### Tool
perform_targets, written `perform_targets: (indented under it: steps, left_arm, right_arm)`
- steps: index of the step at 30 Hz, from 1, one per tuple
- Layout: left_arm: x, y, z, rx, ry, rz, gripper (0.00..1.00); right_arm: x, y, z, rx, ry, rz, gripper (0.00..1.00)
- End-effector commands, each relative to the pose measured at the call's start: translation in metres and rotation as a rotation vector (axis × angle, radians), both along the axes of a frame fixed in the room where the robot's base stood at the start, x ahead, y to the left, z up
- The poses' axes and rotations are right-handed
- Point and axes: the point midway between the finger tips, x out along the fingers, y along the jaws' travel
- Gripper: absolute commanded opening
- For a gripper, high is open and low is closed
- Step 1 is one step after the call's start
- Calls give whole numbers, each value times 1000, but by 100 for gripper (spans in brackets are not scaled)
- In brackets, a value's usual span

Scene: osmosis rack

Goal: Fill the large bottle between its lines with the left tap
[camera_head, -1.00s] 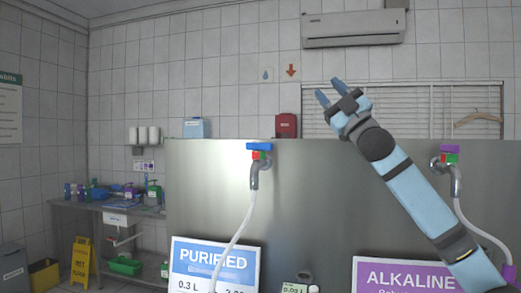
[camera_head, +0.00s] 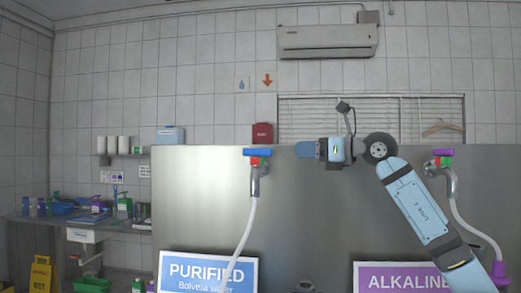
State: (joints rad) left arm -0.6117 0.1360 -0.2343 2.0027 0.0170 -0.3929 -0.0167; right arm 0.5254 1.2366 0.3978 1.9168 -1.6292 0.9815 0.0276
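The left tap (camera_head: 256,170) is on the steel panel above the blue PURIFIED sign (camera_head: 208,271). My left gripper is not in view. I cannot make out a large bottle.
The right tap (camera_head: 449,180), with a purple lever and a hose, is above the purple ALKALINE sign (camera_head: 405,277). My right arm stands before the panel (camera_head: 330,215) between the taps. A side table (camera_head: 75,226) with bottles stands at left. A dark cap-like object (camera_head: 305,286) shows at the bottom edge.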

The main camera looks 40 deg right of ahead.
Motion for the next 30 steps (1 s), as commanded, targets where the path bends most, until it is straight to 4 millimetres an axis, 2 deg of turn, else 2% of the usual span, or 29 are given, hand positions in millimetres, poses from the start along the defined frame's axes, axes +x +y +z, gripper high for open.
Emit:
perform_targets:
  steps: [1, 7, 12, 18, 24, 30]
  left_arm:
    - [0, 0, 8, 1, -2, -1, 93]
    - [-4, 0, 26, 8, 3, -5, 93]
    - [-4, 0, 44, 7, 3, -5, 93]
    - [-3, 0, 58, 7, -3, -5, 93]
    - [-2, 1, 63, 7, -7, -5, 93]
    - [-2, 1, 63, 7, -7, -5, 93]
  right_arm:
    - [7, 3, 5, 1, -1, 1, 39]
    - [45, 16, 9, 4, -3, 5, 39]
    - [79, 28, 7, 6, -3, 5, 39]
    - [109, 37, 4, 6, -3, 4, 39]
    - [120, 42, 2, 3, -3, 4, 39]
    - [121, 42, 1, 3, -2, 3, 39]
